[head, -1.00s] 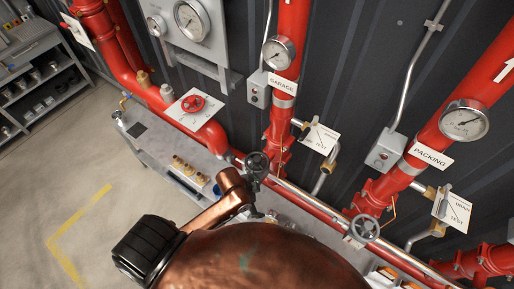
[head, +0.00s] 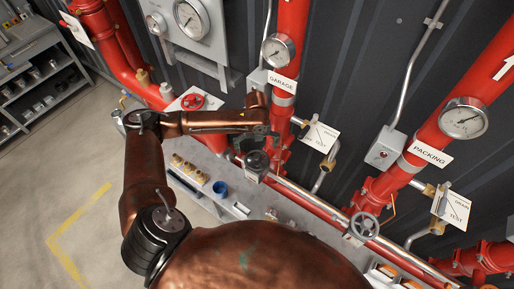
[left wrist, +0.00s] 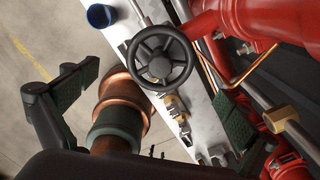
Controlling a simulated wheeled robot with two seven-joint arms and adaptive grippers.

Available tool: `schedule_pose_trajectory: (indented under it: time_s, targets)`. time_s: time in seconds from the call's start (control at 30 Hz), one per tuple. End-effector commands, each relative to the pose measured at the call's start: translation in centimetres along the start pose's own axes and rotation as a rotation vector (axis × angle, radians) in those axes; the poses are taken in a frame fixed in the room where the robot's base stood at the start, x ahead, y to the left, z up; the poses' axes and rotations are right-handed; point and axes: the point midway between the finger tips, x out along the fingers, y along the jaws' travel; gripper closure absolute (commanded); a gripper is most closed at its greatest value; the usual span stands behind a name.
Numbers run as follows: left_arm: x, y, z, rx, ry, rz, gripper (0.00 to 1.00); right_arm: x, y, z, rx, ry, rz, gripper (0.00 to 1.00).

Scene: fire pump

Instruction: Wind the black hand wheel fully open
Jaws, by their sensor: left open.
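The black hand wheel (head: 256,162) sits at the foot of the red GARAGE riser in the head view. In the left wrist view the wheel (left wrist: 161,58) faces me, with its rim, spokes and hub clear. My left gripper (head: 264,136) is just above the wheel in the head view. Its two dark fingers (left wrist: 157,92) are spread wide in the left wrist view, one left of the wheel and one lower right. Nothing is between them, and neither finger visibly touches the rim. My right gripper does not show.
A grey hand wheel (head: 364,226) sits below the PACKING riser, and a red hand wheel (head: 192,102) is at upper left. A blue cup (head: 220,188) stands on the grey bench. Red pipes and a thin copper-coloured rod (left wrist: 250,66) run close to the wheel's right.

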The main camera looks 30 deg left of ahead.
Motion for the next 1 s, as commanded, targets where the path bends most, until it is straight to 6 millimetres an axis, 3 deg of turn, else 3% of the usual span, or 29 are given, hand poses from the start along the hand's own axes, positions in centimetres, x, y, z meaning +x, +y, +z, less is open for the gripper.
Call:
schedule_pose_trajectory:
  time_s: [0.3, 0.5, 0.83, 1.0]
  targets:
    - [4.8, 0.0, -0.2, 0.0, 0.002, 0.001, 0.0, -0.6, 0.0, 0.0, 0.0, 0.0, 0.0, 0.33]
    - [6.6, 0.0, -0.1, -0.001, 0.0, 0.0, 0.0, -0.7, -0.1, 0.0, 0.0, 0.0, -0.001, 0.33]
    - [7.0, 0.0, -0.1, 0.0, 0.0, 0.0, 0.0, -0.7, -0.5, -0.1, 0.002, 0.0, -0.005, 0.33]
    - [7.0, 0.0, -0.1, 0.0, 0.0, 0.0, 0.11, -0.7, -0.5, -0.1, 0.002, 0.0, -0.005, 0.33]
